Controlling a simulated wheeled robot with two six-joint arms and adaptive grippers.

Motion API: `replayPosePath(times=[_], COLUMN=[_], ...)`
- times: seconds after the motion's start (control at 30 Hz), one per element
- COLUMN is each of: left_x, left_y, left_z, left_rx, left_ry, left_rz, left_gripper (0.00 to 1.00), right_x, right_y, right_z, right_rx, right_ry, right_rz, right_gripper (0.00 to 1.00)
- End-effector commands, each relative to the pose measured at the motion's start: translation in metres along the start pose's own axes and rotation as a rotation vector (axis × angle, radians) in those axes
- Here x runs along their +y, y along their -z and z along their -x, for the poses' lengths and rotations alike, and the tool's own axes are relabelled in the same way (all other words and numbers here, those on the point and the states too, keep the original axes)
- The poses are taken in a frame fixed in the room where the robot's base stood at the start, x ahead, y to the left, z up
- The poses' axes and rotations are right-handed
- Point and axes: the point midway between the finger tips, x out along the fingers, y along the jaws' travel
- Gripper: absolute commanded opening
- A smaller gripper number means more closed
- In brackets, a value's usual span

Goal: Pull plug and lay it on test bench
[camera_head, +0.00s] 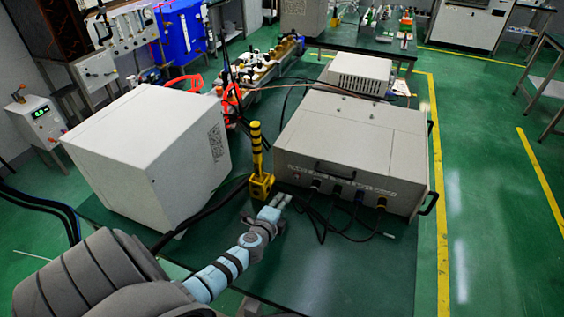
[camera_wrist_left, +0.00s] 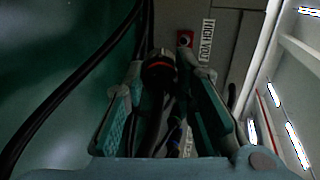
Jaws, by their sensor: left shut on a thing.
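My left gripper (camera_head: 280,201) is at the front left of the large grey generator box (camera_head: 350,140), low by its front panel. In the left wrist view, its two teal-padded fingers (camera_wrist_left: 168,95) are on either side of a black plug (camera_wrist_left: 160,68) with a red ring, and are shut on it. A cable trails from the plug back between the fingers. A red-ringed socket (camera_wrist_left: 185,40) shows beside a label reading "HIGH VOL". I cannot tell whether the plug sits in a socket. The dark green test bench (camera_head: 345,270) lies below. My right gripper is not in view.
A yellow-and-black post (camera_head: 258,160) stands just behind my left gripper. A white box (camera_head: 150,150) stands to its left. Other black cables (camera_head: 325,215) hang from the generator's front onto the bench. The bench's front right part is clear.

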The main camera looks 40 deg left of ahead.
Motion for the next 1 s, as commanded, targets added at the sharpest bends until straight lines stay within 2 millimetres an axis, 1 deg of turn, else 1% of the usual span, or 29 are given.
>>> replayPosePath(times=[0.17, 0.5, 0.87, 0.9, 0.97, 1.0], left_x=[0.008, 0.032, 0.033, 0.033, 0.033, 0.033], left_y=[0.0, 0.0, 0.0, 0.0, 0.0, 0.0], left_z=[-0.003, -0.012, -0.013, -0.013, -0.013, -0.013], left_rx=[0.0, 0.0, 0.0, 0.0, 0.0, 0.0], left_ry=[0.0, 0.001, 0.002, 0.002, 0.002, 0.001], left_rz=[0.0, 0.0, 0.0, 0.0, 0.0, 0.0], left_gripper=[0.0, 0.0, 0.0, 0.31, 0.41, 0.47], right_x=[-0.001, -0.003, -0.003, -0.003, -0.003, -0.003], right_y=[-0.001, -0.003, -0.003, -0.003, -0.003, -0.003], right_z=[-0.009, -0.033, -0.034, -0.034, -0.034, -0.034], right_rx=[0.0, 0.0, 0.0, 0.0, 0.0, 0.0], right_ry=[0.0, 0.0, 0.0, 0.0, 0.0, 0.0], right_rz=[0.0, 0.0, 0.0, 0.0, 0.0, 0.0], right_gripper=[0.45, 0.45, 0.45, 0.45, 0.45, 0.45])
